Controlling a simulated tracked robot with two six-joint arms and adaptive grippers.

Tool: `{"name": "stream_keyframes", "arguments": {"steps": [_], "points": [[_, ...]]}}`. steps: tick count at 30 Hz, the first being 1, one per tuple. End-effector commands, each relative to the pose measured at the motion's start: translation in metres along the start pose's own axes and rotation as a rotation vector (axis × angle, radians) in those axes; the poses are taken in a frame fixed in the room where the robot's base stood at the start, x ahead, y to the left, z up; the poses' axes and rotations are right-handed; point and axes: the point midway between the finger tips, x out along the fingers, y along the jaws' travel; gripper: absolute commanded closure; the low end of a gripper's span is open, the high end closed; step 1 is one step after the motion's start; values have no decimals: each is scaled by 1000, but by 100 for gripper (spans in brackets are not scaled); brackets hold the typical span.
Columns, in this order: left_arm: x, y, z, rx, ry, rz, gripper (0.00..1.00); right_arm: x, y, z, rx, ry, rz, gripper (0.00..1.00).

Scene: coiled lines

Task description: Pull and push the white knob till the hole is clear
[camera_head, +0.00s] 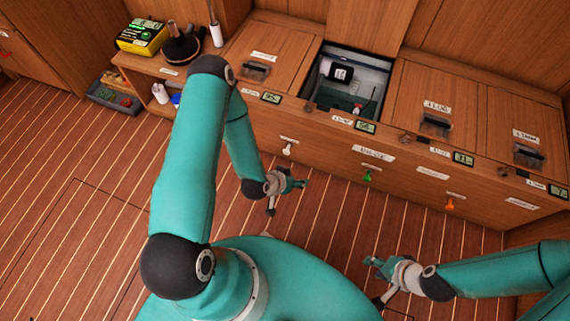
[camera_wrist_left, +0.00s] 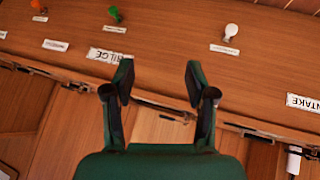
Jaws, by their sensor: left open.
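The white knob (camera_head: 288,149) sticks out of the front of the wooden bench, below its small label. In the left wrist view the white knob (camera_wrist_left: 231,31) is at the upper right, apart from my fingers. My left gripper (camera_head: 288,190) is in front of the bench, below the knob in the head view; its fingers (camera_wrist_left: 158,82) are open and empty. My right gripper (camera_head: 376,281) is at the lower right, away from the bench; its fingers look apart with nothing between them. An open hatch (camera_head: 349,83) in the bench top shows a compartment with a black-and-white device inside.
A green knob (camera_head: 367,176) and an orange knob (camera_head: 450,204) are on the same bench front, to the right. Closed lids with dark handles flank the open hatch. A yellow box (camera_head: 143,37) stands at the upper left. The plank floor before the bench is clear.

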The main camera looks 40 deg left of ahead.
Motion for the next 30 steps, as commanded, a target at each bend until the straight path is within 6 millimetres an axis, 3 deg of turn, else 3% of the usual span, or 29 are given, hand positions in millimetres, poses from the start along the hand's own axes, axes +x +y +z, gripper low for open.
{"name": "stream_keyframes", "arguments": {"steps": [1,3,7,12,17,23,30], "points": [[40,-26,22,6,64,-26,44,42,15,0,0,0,0,60],[65,-51,30,25,157,-61,44,68,24,-1,0,0,0,60],[100,-93,46,58,316,-136,44,111,40,-1,0,0,0,60],[122,-133,61,89,467,-227,44,147,53,-1,0,1,0,60],[127,-150,66,104,538,-276,44,161,58,-1,0,1,0,60],[136,-156,59,112,557,-286,44,166,60,-2,0,1,0,60],[170,-165,38,113,559,-285,44,181,66,-2,0,1,0,60]]}}
